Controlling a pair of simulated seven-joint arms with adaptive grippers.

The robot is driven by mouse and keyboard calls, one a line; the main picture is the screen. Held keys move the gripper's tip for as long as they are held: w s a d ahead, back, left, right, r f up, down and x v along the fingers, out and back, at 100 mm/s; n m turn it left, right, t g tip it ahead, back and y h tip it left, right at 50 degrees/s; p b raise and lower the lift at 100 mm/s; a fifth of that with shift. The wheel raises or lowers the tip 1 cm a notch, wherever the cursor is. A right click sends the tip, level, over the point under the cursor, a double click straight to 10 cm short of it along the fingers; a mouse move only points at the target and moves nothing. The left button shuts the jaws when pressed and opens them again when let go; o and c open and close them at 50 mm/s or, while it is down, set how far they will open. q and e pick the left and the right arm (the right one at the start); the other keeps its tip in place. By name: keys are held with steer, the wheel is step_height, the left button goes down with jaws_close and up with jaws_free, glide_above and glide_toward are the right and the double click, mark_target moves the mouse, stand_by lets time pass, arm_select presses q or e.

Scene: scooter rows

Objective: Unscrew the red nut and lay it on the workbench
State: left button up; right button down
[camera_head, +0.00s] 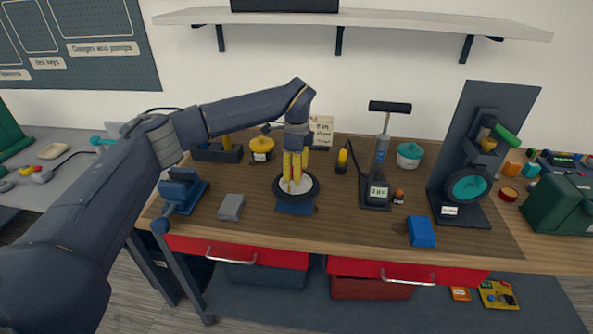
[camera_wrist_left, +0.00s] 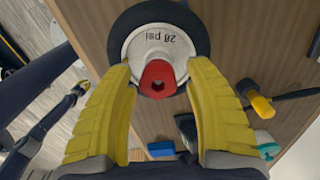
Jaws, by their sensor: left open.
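The red nut (camera_wrist_left: 157,79) sits at the middle of a white wheel hub marked "28 psi" (camera_wrist_left: 158,42) in the left wrist view. The hub has a black tyre (camera_wrist_left: 207,36) around it. My left gripper (camera_head: 293,182) points down over this wheel (camera_head: 309,187) with its yellow fingers apart. The fingertips stand on either side of the nut, close to the hub face; contact is not clear. In the head view the fingers hide the nut. My right gripper is not in view.
A blue vise (camera_head: 183,190), grey block (camera_head: 231,207) and blue block (camera_head: 421,232) surround the wheel. A mounted teal wheel (camera_head: 468,188) is farther right. Bare wood lies in front and to the right.

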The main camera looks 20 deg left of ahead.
arm_select(q)
steer(key=shift+r, duration=0.1)
step_height(320, 180, up, 12)
stand_by(0.5)
stand_by(0.4)
steer(key=m, duration=2.1)
steer(key=shift+m, duration=0.4)
